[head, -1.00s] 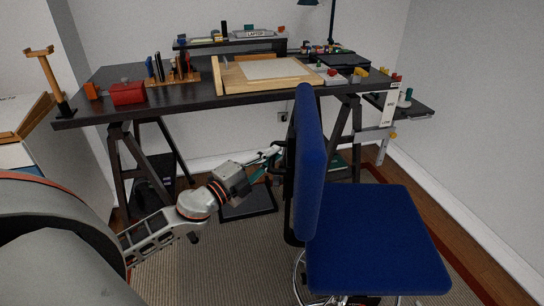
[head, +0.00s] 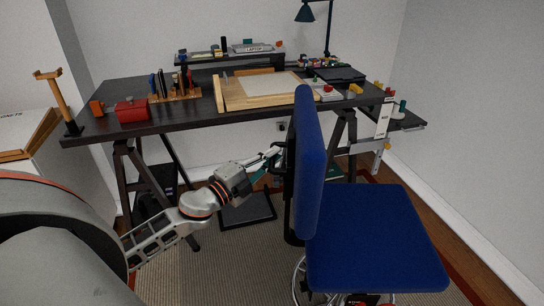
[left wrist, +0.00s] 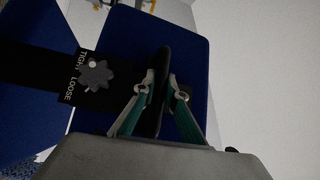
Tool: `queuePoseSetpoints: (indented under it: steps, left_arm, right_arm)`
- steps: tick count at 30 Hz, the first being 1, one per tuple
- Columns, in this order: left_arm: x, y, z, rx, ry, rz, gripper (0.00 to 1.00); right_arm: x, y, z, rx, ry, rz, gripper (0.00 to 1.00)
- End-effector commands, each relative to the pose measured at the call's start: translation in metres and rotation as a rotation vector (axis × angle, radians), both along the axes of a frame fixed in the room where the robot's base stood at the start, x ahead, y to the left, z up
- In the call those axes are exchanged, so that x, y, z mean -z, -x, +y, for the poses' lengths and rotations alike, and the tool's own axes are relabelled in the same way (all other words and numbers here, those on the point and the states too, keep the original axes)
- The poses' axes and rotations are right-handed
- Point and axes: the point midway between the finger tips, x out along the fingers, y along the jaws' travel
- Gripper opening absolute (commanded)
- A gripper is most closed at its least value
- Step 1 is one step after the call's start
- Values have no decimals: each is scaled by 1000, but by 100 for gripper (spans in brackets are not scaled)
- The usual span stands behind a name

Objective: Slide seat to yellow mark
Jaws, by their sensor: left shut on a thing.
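The blue chair, with its seat (head: 372,240) and upright backrest (head: 308,165), stands in front of the desk, its seat to the right of the backrest. My left gripper (head: 277,152) reaches in from the left at the backrest's rear side. In the left wrist view its two fingers (left wrist: 158,92) are shut on a thin black upright part (left wrist: 163,65) in front of the blue backrest (left wrist: 110,30). A dark knob (left wrist: 97,75) marked TIGHT and LOOSE is beside it. I cannot make out a yellow mark on the floor. My right gripper is out of view.
The dark desk (head: 185,118) on trestle legs stands behind the chair, with a wooden board, red box and lamp on it. A black tray-like object (head: 247,211) lies on the floor below. A side shelf (head: 405,118) and wall are at right. Striped carpet (head: 230,260) is open in front.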

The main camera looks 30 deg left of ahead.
Motion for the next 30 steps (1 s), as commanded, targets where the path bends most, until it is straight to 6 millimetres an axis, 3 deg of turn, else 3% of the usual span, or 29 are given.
queuePoseSetpoints:
  steps: [5,6,8,20,26,30]
  left_arm:
    - [1,0,0,0,1,0,0]
    - [1,0,0,0,1,0,17]
    - [1,0,0,0,1,1,29]
    - [2,3,0,1,1,2,29]
    - [6,23,5,0,2,4,29]
    - [9,47,11,-2,2,5,29]
  right_arm:
    - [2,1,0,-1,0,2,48]
    - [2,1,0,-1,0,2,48]
    - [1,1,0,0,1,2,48]
    - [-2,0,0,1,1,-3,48]
    - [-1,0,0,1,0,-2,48]
    - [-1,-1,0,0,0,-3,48]
